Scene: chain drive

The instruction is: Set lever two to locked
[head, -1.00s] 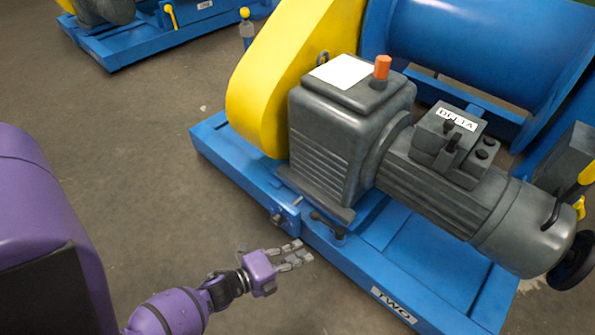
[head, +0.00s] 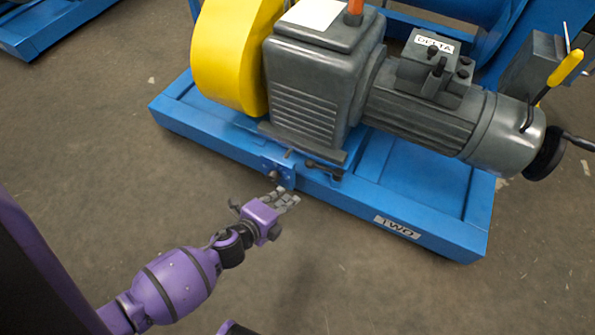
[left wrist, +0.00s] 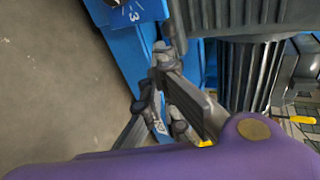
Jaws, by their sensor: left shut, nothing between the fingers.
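The blue base frame (head: 345,203) carries a plate reading TWO (head: 397,227). A small dark lever (head: 322,168) sits on its front edge, beside a blue bracket (head: 278,170). A lever with a yellow handle (head: 565,68) stands at the machine's right end. No marking shows which of them is lever two, and no locked mark is readable. My left gripper (head: 290,196) is shut and empty, just in front of the bracket and below the dark lever. In the left wrist view its fingers (left wrist: 160,75) are close to the blue base; contact cannot be told.
The grey motor and gearbox (head: 318,85), labelled DELTA, and the yellow guard (head: 228,60) rise above the base. A dark handwheel (head: 545,153) sticks out at the right. Another blue frame (head: 50,30) is at top left. The floor in front is clear.

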